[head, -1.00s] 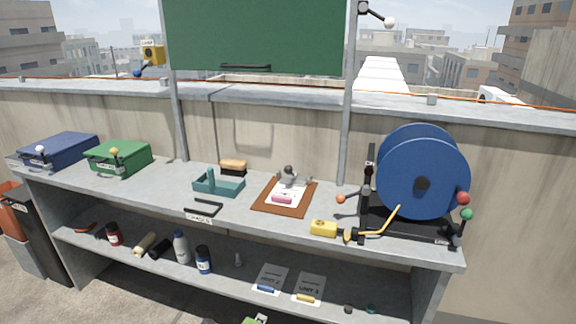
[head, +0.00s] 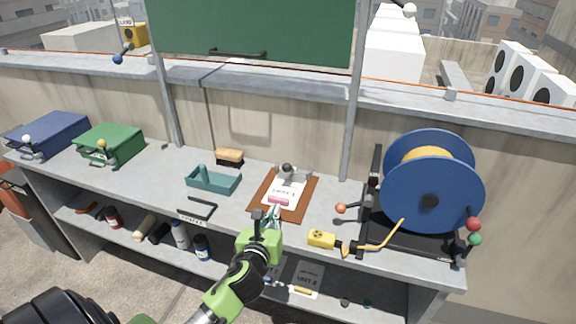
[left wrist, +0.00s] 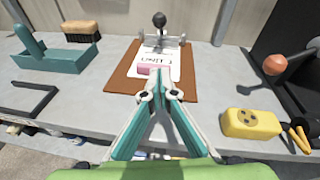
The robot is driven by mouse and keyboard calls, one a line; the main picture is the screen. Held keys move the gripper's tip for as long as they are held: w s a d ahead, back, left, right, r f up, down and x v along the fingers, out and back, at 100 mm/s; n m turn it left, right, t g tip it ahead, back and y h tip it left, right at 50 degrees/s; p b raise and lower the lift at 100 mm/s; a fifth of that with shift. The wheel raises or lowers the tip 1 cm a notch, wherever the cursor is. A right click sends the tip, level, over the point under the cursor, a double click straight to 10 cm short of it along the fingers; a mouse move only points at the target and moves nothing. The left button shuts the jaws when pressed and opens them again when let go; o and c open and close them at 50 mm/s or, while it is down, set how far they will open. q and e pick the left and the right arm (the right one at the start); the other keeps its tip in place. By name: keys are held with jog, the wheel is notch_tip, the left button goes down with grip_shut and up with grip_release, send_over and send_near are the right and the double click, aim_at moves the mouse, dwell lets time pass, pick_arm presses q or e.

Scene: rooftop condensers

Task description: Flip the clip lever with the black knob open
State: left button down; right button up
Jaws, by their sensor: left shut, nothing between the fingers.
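The clip lever (left wrist: 160,34) stands up with its black knob (left wrist: 159,19) on top. It is on the grey metal clip (left wrist: 172,43) at the far end of a brown clipboard (left wrist: 190,86). The head view shows the knob (head: 287,168) too. A white labelled sheet (left wrist: 162,58) lies under the clip, with a pink block (left wrist: 152,70) on it. My left gripper (head: 275,210) is over the near edge of the clipboard, short of the clip. Its fingertips (left wrist: 157,90) are together and empty. My right gripper is out of view.
A yellow box (head: 321,239), an orange knob (head: 341,208) and a big blue reel (head: 425,185) are to the right. A wall (head: 255,150) stands behind.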

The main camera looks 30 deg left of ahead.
aim_at(282, 200)
pick_arm(q)
jog(key=shift+w+r, duration=0.15)
jog(key=shift+w, duration=0.05)
jog(key=shift+s+d+r, duration=0.1)
jog(key=shift+s+r, duration=0.2)
jog(key=shift+s, duration=0.05)
jog(key=x, duration=0.9)
jog(key=shift+w+f, duration=0.1)
jog(key=shift+w, duration=0.2)
jog(key=shift+w+a+r+p, duration=0.25)
jog(key=shift+w+a+r, duration=0.1)
jog(key=shift+w, duration=0.25)
jog(key=shift+w+a+r+p, duration=0.25)
jog(key=shift+w+r+p, duration=0.1)
jog(key=shift+w, duration=0.25)
jog(key=shift+w+a+r+p, duration=0.2)
jog(key=shift+w+a+r, duration=0.15)
jog(key=shift+w, duration=0.25)
jog(key=shift+r, duration=0.1)
